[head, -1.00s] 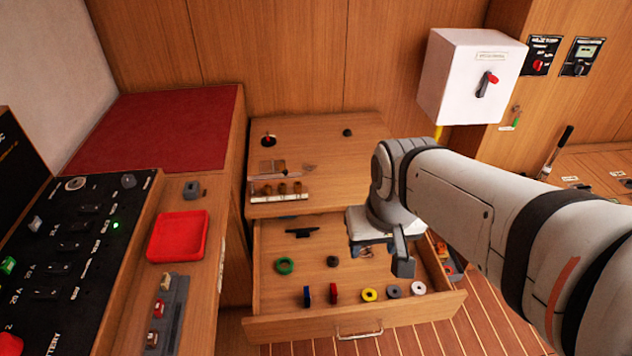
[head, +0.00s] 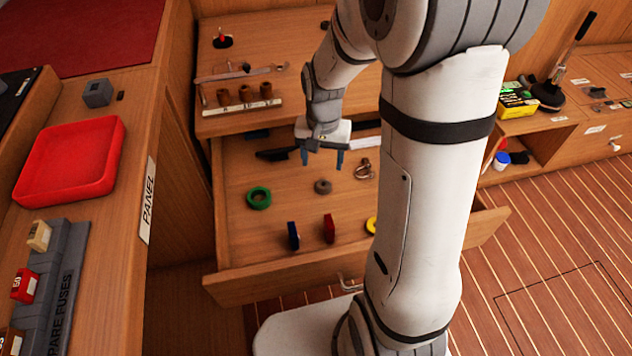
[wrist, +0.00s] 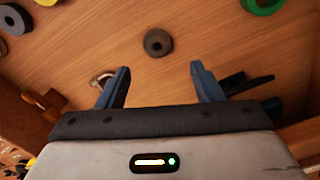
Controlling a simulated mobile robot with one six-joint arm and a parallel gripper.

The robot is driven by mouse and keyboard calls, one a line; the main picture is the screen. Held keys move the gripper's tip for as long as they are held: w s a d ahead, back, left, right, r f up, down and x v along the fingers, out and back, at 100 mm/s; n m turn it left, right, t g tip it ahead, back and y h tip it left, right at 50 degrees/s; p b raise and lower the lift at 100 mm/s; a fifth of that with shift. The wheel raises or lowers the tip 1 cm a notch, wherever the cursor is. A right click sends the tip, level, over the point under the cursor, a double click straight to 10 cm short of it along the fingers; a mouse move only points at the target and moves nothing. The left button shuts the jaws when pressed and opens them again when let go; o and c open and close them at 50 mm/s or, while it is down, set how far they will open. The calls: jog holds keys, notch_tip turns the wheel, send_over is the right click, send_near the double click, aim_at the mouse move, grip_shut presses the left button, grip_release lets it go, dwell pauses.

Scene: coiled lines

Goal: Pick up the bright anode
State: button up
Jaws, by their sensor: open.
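A small dull grey-brown ring (head: 323,187) lies in the open drawer; it also shows in the wrist view (wrist: 158,42). A paler grey ring (wrist: 12,18) lies at the wrist view's upper left and is hidden behind my arm in the head view. These two rings look like anodes; the paler is the brighter, but I cannot tell for sure that it is the bright anode. My gripper (head: 322,157) is open and empty, above the drawer behind the dull ring. In the wrist view its fingers (wrist: 160,75) stand apart, with the dull ring ahead between their lines.
The drawer (head: 285,287) also holds a green ring (head: 258,198), blue (head: 293,235) and red (head: 329,228) pieces, a yellow ring (head: 371,225), a shackle (head: 364,168) and a black tool (head: 272,155). The worktop (head: 225,125) stands behind. A red tray (head: 70,158) is left.

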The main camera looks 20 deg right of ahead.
aim_at(323, 180)
notch_tip(323, 180, down, 3)
jog(key=shift+r+b, duration=0.1)
jog(key=shift+b, duration=0.35)
jog(key=f, duration=0.1)
jog(key=f+b, duration=0.1)
jog(key=f, duration=0.1)
jog(key=f+b, duration=0.1)
jog(key=f, duration=0.1)
jog(key=shift+s+d, duration=0.1)
jog(key=shift+s, duration=0.2)
jog(key=shift+c, duration=0.4)
jog(key=c, duration=1.1)
